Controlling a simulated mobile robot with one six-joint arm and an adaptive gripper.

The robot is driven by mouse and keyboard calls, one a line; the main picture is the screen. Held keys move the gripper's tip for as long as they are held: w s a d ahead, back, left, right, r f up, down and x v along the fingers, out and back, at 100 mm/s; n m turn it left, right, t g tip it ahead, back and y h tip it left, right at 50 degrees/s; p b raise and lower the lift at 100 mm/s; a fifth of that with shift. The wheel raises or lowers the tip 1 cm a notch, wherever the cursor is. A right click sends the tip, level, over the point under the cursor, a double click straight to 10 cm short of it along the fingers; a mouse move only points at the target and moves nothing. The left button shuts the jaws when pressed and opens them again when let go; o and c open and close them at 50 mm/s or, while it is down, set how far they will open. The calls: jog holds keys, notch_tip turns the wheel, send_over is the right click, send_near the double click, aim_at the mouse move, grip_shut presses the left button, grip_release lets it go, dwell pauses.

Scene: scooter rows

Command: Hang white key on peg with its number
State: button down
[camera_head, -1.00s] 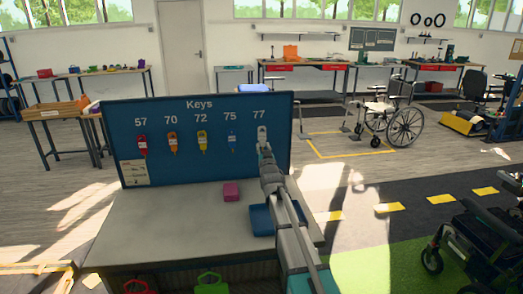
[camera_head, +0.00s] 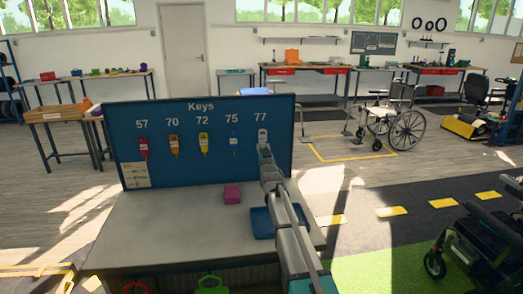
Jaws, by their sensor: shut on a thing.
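The blue key board (camera_head: 160,176) stands at the back of a grey table, headed "Keys" with numbers 57, 70, 72, 75 and 77. A red key (camera_head: 143,147) hangs under 57, an orange key (camera_head: 174,145) under 70, a yellow key (camera_head: 203,143) under 72 and a blue key (camera_head: 234,141) under 75. The white key (camera_head: 262,134) is just below 77, against or very near the board. My gripper (camera_head: 264,148) is shut on its lower part. The peg under 77 is hidden, so I cannot tell whether the key is on it.
A wheelchair (camera_head: 390,125) stands behind on the right. A dark mobility vehicle (camera_head: 470,235) is at the near right. The tabletop's left part is clear.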

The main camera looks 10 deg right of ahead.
jog(key=shift+w+f, duration=0.15)
jog(key=shift+f, duration=0.05)
dwell(0.7)
jog(key=shift+c, duration=1.5)
grip_release()
